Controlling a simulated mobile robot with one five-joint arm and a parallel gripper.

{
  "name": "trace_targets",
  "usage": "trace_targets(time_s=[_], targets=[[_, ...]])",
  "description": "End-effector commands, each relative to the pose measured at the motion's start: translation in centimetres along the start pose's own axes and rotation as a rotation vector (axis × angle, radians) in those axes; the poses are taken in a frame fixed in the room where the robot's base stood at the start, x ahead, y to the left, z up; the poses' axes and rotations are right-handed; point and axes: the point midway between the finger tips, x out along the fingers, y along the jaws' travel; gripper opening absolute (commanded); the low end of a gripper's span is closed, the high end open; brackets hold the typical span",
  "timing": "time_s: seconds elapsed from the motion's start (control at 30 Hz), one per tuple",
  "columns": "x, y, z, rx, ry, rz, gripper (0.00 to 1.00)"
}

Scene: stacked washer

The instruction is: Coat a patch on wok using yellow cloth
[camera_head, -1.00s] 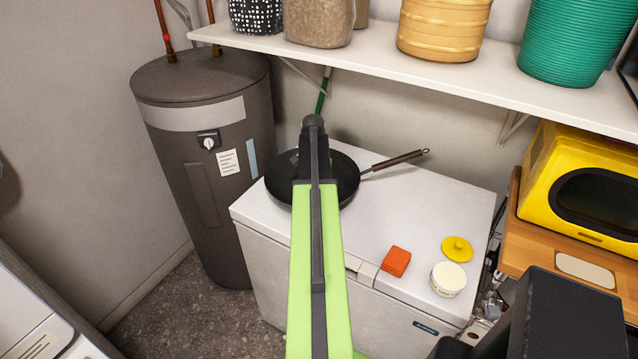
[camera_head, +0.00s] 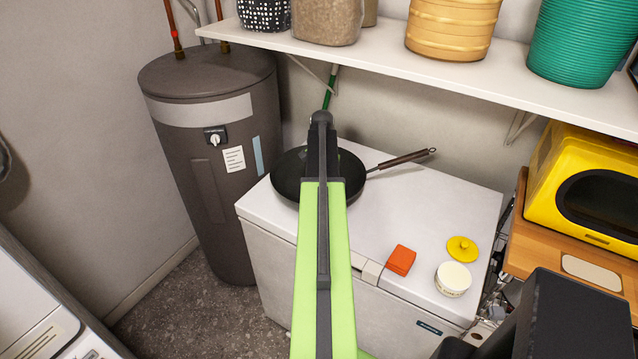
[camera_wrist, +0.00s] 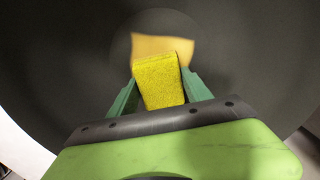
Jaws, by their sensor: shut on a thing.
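The black wok (camera_head: 288,180) sits on the white chest-type appliance, its handle pointing right. My gripper (camera_wrist: 157,82) is over the wok in the wrist view, its green fingers shut on a yellow block-like cloth (camera_wrist: 159,80). A flat orange-yellow patch (camera_wrist: 163,47) shows on the dark wok surface (camera_wrist: 70,75) just beyond the cloth. I cannot tell whether the cloth touches the wok. In the head view my arm covers the middle of the wok and hides the fingers and the cloth.
An orange-red block (camera_head: 400,260), an open white tub (camera_head: 453,279) and a yellow lid (camera_head: 461,249) lie on the white appliance top (camera_head: 440,205). A shelf (camera_head: 430,72) with several containers hangs above. A dark water heater (camera_head: 205,170) stands left, a yellow microwave (camera_head: 555,170) right.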

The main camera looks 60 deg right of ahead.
Motion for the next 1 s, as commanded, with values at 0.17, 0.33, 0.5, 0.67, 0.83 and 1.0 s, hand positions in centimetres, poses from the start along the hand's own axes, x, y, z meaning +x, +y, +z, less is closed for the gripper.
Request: trace_targets(time_s=[0.17,0.33,0.5,0.67,0.83,1.0], targets=[[-0.3,0.1,-0.2,0.001,0.003,0.001,0.12],[-0.1,0.1,0.1,0.000,0.002,0.001,0.12],[-0.1,-0.4,1.5,-0.001,0.002,0.001,0.12],[0.0,-0.9,3.0,-0.001,0.001,0.001,0.12],[0.0,-1.1,3.3,0.000,0.001,0.000,0.12],[-0.1,-1.1,3.3,0.000,0.001,0.000,0.12]])
